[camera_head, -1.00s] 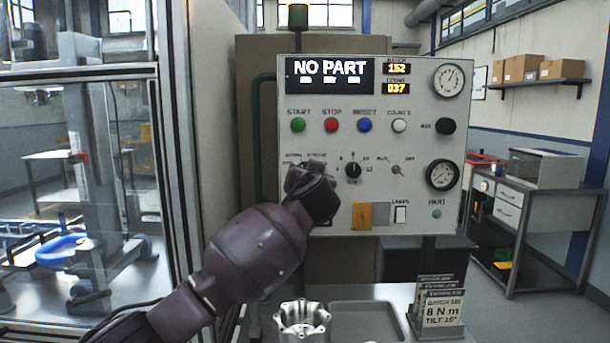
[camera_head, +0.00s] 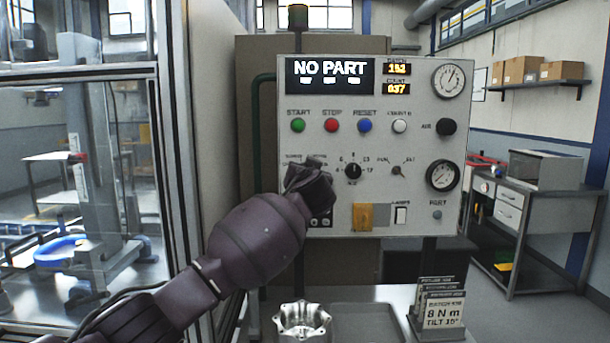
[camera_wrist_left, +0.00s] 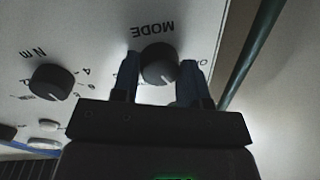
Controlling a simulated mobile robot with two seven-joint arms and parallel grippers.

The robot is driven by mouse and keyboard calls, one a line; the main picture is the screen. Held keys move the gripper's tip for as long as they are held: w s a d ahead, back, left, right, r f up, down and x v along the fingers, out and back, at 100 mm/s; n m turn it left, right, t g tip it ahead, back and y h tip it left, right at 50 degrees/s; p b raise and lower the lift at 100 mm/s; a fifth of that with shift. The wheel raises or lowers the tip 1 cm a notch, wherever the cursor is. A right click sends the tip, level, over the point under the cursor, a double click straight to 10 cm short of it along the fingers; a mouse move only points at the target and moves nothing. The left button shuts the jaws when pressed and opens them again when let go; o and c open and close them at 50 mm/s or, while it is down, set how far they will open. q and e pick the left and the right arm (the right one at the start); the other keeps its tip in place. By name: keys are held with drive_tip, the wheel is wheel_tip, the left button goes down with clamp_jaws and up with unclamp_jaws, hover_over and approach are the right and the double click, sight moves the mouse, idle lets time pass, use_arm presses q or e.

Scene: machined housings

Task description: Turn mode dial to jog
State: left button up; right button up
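The mode dial (camera_wrist_left: 158,65) is a round black knob under an upside-down MODE label in the left wrist view. A pale pointer mark shows on its near side. The fingers of my left gripper (camera_wrist_left: 160,78) stand on either side of it, with little or no gap; I cannot tell if they press on it. In the head view my left gripper (camera_head: 312,183) covers the dial and most of its position labels. The jog label cannot be read. My right gripper is not in view.
The control panel (camera_head: 450,110) carries several buttons, gauges and a black N m dial (camera_head: 353,171), also in the left wrist view (camera_wrist_left: 53,82). A metal housing (camera_head: 302,318) and a tray (camera_head: 365,325) lie below. A glazed enclosure (camera_head: 165,150) stands at left.

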use_arm(q)
drive_tip(key=shift+c, duration=1)
drive_tip(key=shift+a+m+t+h+p, duration=0.1)
drive_tip(key=shift+m+t+h+p, duration=0.25)
drive_tip(key=shift+m+p, duration=3.4)
drive_tip(key=shift+a+m+t+h+p, duration=0.3)
drive_tip(key=shift+m+p, duration=1.3)
drive_tip(key=shift+m, duration=4.25)
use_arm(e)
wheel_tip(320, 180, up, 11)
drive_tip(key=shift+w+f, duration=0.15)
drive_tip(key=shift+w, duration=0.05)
use_arm(q)
drive_tip(key=shift+d, duration=0.25)
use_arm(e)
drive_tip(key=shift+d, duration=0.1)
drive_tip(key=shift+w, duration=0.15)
use_arm(q)
drive_tip(key=o, duration=0.9)
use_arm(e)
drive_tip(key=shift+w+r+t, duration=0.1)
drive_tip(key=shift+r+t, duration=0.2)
